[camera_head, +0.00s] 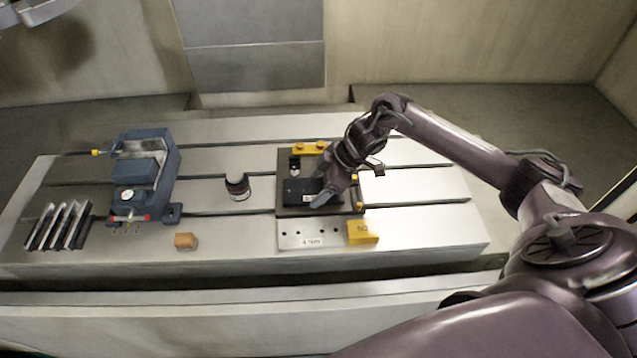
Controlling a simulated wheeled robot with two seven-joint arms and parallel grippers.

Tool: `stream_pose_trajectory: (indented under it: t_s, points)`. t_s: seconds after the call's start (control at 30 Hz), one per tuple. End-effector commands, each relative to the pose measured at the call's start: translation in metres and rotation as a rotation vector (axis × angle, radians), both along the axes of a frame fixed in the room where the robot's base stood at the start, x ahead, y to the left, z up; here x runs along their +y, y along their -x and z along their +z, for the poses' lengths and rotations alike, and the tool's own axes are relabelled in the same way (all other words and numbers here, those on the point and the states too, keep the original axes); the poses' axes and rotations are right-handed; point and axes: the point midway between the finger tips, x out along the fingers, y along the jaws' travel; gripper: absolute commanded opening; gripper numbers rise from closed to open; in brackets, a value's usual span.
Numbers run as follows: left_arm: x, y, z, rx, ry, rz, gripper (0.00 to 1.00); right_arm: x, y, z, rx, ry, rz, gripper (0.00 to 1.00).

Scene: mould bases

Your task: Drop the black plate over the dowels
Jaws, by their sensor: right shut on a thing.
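The black plate (296,192) is in my right gripper (322,197), over the front left part of a dark mould base (283,164) on the bench. The plate looks about level. I cannot tell whether it touches the base or hangs just above it. My right gripper is shut on the plate's right side, and its arm comes in from the right. The dowels cannot be made out; the plate and the gripper cover that area.
A slotted metal bench (430,220) carries everything. A blue vise (160,175) with a dial, metal strips (60,225), a dark round part (237,187) and an orange block (186,241) stand to the left. A yellow block (362,232) sits in front. The bench's right end is clear.

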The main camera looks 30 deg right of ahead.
Motion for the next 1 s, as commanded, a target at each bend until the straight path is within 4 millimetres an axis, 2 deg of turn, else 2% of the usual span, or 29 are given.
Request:
stream_pose_trajectory:
  t_s: [0.2,0.23,0.4,0.77,1.0]
  points:
    - [0.0,0.0,0.001,0.0,0.0,0.0,0.36,0.0,-0.001,-0.001,-0.002,-0.001,-0.001,0.36]
    - [0.0,0.0,0.001,0.0,0.0,0.0,0.36,0.0,-0.001,-0.001,-0.002,-0.001,-0.001,0.74]
    - [0.0,0.0,0.001,0.0,0.0,0.0,0.36,0.0,0.0,-0.001,-0.001,0.0,-0.001,0.96]
    - [0.0,0.0,-0.001,0.0,0.0,0.0,0.36,-0.003,0.002,0.001,0.001,0.002,0.0,0.98]
    - [0.0,0.0,-0.014,0.0,-0.001,0.0,0.36,-0.022,0.011,0.032,-0.003,0.003,0.0,0.98]
